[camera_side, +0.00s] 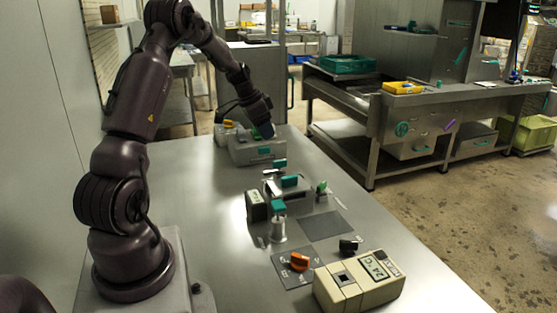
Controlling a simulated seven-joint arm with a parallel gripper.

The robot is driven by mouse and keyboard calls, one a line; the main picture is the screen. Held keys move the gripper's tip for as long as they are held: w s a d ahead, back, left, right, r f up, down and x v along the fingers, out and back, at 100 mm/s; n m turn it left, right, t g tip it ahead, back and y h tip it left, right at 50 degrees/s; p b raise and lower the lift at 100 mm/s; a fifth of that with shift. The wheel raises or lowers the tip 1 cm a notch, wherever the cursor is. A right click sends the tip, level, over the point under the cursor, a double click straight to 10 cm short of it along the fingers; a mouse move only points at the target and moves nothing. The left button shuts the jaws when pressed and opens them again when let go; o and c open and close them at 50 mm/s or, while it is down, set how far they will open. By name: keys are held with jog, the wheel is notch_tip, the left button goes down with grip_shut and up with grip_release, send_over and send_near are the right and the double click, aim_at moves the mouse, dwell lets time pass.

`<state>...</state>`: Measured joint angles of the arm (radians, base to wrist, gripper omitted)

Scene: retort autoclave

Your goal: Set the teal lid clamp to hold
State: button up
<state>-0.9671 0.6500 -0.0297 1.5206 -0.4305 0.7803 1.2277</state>
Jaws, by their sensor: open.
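Several teal-handled parts stand on the steel table, and I cannot tell for sure which one is the lid clamp. One teal block (290,182) sits on the grey-and-black device mid-table, with another teal piece (280,163) just behind it. A teal-topped post (278,206) stands upright in front of that device. My gripper (266,131) is at the far end of the table, just over the grey housing (245,153) with a teal label-like patch. It is open; its fingertips are small and partly hidden, and contact is unclear.
A dark flat pad (327,226) lies mid-table. The table's right side is mostly clear.

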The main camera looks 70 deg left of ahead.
aim_at(279, 161)
jog(key=x, duration=1.1)
jog(key=shift+f, duration=0.25)
jog(key=shift+c, duration=0.2)
grip_shut()
